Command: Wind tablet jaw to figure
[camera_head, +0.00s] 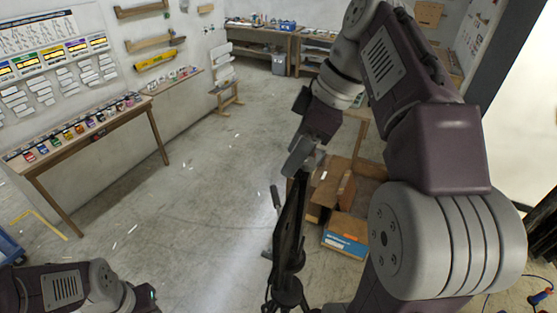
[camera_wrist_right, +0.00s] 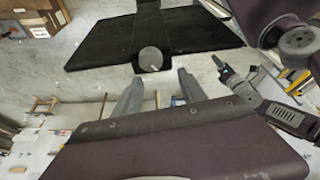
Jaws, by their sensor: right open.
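A black upright stand (camera_head: 290,230) with a thin dark board seen nearly edge-on rises in the middle of the head view. In the right wrist view a wide black panel (camera_wrist_right: 185,30) with a round grey disc (camera_wrist_right: 151,59) fills the top; it may be the same stand's board. My right gripper (camera_head: 300,157) is at the upper end of the stand in the head view. In the right wrist view its two fingers (camera_wrist_right: 160,88) are apart, with nothing between them, short of the disc. My left arm's end (camera_wrist_right: 219,64) shows small; its jaws are unclear. Jaw and figure are not clearly distinguishable.
Open cardboard boxes (camera_head: 347,188) stand on the floor right of the stand. A wooden wall table (camera_head: 97,135) with small coloured items is at the left. Benches (camera_head: 262,29) line the back. The floor (camera_head: 190,190) left of the stand is mostly clear.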

